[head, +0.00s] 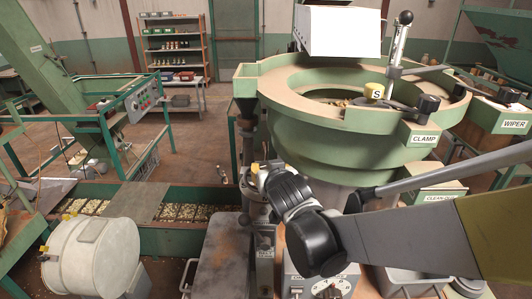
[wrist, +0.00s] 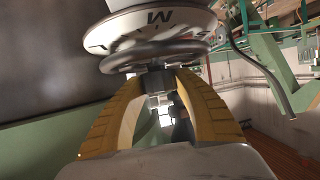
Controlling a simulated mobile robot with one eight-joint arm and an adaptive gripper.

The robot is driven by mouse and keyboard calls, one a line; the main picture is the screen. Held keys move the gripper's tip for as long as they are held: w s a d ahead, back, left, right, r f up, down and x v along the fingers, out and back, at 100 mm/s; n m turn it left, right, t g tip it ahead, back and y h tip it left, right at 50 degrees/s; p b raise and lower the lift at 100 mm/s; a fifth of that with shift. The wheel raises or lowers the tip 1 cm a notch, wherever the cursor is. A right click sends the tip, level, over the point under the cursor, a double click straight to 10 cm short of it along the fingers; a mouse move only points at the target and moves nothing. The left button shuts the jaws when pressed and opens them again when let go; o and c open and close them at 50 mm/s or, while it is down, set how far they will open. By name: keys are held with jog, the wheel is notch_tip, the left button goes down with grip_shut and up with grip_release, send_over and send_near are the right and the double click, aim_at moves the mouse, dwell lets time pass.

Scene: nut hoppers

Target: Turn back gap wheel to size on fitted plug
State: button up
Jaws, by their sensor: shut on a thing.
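In the wrist view, a round metal wheel (wrist: 155,55), which I take as the gap wheel, fills the top middle. A pale dial (wrist: 150,28) with dark markings and a letter M sits just beyond it. My gripper (wrist: 160,82) has its two yellow fingers closed at the small grey hub (wrist: 155,84) of the wheel; the exact contact is partly hidden. In the head view, my gripper (head: 262,176) is at the machine's left side, and my arm covers most of the wheel. A yellow piece marked S (head: 376,91) sits at the green bowl; I cannot tell whether it is the plug.
The green bowl (head: 310,125) has a lever (head: 398,45), a CLAMP label (head: 423,139) and a WIPER box (head: 505,122). A dial panel (head: 320,285) is below my arm.

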jog(key=shift+a+f+h, duration=0.1)
jog(key=shift+h, duration=0.2)
jog(key=shift+f+m+b, duration=0.1)
jog(key=shift+m+b, duration=0.3)
jog(key=shift+b, duration=0.05)
jog(key=shift+m+h+b, duration=0.5)
jog(key=shift+m+h, duration=0.1)
jog(key=shift+h, duration=0.3)
jog(key=shift+m+h+b, duration=0.45)
jog(key=shift+m+h, duration=0.35)
jog(key=shift+h, duration=0.1)
jog(key=o, duration=1.2)
jog(key=shift+w, duration=0.1)
jog(key=shift+r, duration=0.2)
